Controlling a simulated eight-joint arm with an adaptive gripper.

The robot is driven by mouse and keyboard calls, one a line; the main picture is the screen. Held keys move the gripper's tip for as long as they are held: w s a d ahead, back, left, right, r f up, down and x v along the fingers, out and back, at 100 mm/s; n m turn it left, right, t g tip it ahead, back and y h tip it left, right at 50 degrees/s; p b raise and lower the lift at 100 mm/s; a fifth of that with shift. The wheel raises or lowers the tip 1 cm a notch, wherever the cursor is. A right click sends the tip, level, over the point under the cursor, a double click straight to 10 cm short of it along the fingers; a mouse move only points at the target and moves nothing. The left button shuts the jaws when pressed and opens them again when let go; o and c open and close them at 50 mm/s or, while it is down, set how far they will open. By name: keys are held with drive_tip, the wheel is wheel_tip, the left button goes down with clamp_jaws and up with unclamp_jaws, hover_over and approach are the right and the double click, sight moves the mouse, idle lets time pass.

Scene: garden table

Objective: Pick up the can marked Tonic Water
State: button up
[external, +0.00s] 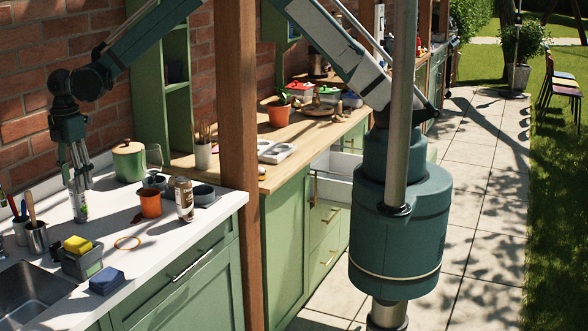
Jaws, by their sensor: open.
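My gripper (76,186) points down over the white counter at the left of the external view. Its fingers are open. A small slim can (80,208), pale with a green and dark pattern, stands upright directly below and partly between the fingers. The fingers hide its upper part. I cannot tell whether they touch it. Its label is too small to read, so I cannot confirm that it is marked Tonic Water.
A green lidded canister (128,162), orange cup (150,204) and brown-labelled jar (184,200) stand to the right. A utensil cup (37,238), sponge holder (82,262) and blue sponge (107,281) lie nearer the sink (25,292). The brick wall (25,130) is behind.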

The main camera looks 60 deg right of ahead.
sight(78, 196)
drive_tip(key=shift+f, duration=0.2)
drive_tip(key=shift+s+a+f+p, duration=0.1)
drive_tip(key=shift+f+p, duration=0.4)
drive_tip(key=shift+f, duration=2)
drive_tip(key=c, duration=1.1)
drive_tip(key=shift+r, duration=0.15)
drive_tip(key=shift+r+b, duration=0.6)
drive_tip(key=shift+r, duration=4.25)
